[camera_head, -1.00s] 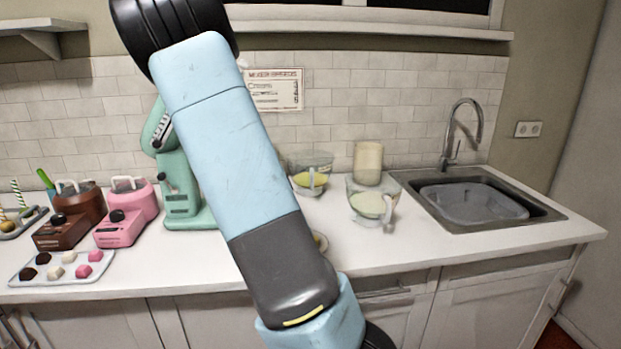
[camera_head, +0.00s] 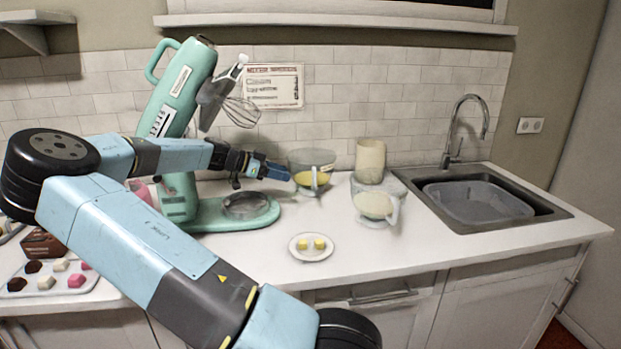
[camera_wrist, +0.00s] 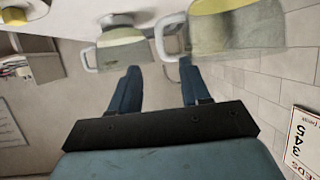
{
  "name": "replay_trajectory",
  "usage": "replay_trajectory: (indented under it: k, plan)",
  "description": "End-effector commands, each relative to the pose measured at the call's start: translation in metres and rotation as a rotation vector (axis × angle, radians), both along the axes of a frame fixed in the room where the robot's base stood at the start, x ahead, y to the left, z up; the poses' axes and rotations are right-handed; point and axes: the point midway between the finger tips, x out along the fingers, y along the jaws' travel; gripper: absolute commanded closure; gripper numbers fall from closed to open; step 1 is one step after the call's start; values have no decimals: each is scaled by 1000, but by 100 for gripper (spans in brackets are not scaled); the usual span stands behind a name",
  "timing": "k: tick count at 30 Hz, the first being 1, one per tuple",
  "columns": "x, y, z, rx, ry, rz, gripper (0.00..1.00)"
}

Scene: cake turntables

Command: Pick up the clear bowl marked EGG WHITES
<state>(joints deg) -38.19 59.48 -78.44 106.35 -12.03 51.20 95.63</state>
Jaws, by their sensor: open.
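Two clear bowls with handles stand on the counter in the head view. One holds something yellow (camera_head: 312,179) and has a small label that I cannot read. The other holds something pale (camera_head: 374,206) and stands to its right and nearer the front. I cannot read EGG WHITES on either. My gripper (camera_head: 279,172) is open, just left of the yellow-filled bowl. In the wrist view my open gripper (camera_wrist: 157,78) has nothing between its fingers. Two handled vessels show beyond the fingertips there, cut off or blurred, with labels unreadable.
A cream canister (camera_head: 369,160) stands behind the bowls. A green stand mixer (camera_head: 180,95) with raised head is left of my gripper. A plate (camera_head: 298,253) with yellow pieces lies in front. The sink (camera_head: 545,207) is at right. The counter right of the plate is clear.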

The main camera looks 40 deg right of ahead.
Motion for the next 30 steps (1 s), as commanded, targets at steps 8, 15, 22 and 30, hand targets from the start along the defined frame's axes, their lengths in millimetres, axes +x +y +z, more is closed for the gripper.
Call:
replay_trajectory:
  k: [8, 15, 22, 30]
  plan:
    - [-15, -32, -10, -12, -2, -14, 53]
    - [-31, -66, -25, -12, -2, -16, 53]
    - [-37, -79, -31, -11, -3, -14, 53]
    - [-45, -98, -38, -10, -2, -16, 53]
